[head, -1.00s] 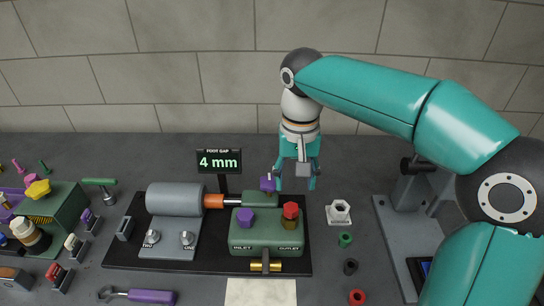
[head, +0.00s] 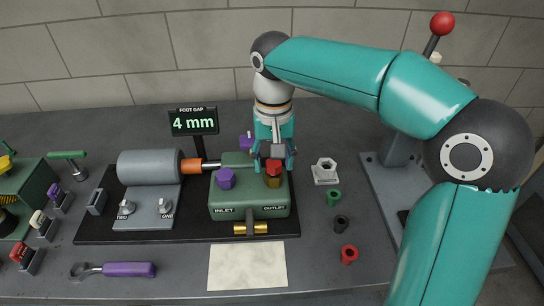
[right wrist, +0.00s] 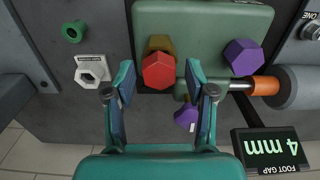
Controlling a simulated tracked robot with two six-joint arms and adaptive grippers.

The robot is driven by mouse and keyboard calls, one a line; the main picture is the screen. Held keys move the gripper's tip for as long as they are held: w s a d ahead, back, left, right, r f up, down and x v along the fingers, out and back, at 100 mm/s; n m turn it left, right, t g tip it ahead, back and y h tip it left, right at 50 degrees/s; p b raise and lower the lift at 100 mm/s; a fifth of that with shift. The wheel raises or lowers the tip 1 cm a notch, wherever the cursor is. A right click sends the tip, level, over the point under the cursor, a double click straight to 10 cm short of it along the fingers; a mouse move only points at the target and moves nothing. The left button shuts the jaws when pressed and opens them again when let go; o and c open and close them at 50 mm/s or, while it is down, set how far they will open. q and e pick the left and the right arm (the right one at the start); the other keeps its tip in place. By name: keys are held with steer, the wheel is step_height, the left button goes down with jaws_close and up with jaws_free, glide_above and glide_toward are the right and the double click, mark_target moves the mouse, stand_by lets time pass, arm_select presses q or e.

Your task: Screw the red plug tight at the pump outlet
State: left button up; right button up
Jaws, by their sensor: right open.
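The green pump block (head: 228,207) sits on a black base plate, with INLET and OUTLET marked on its front. The red plug (head: 273,166), with a hexagonal head, stands on a brass fitting (head: 273,181) at the outlet. A purple hex plug (head: 226,178) is at the inlet. My right gripper (head: 273,158) is open at the red plug, from behind and above. In the right wrist view the red plug (right wrist: 158,70) lies just beyond and between the two spread fingers (right wrist: 160,78); I see no clear contact. My left gripper is not in view.
A display (head: 193,121) reads "FOOT GAP 4 mm". A white hex-holed block (head: 325,171) and green, black and red rings (head: 349,255) lie to the right. A purple-handled wrench (head: 128,269) lies at the front left. A pale sheet (head: 248,266) lies in front of the pump.

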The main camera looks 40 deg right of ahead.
steer(key=shift+s, duration=0.1)
steer(key=shift+c, duration=0.3)
stand_by(0.4)
jaws_close()
steer(key=m, duration=0.5)
steer(key=shift+f, duration=0.1)
steer(key=m, duration=1.1)
steer(key=shift+m, duration=0.4)
steer(key=shift+o, duration=0.3)
jaws_free()
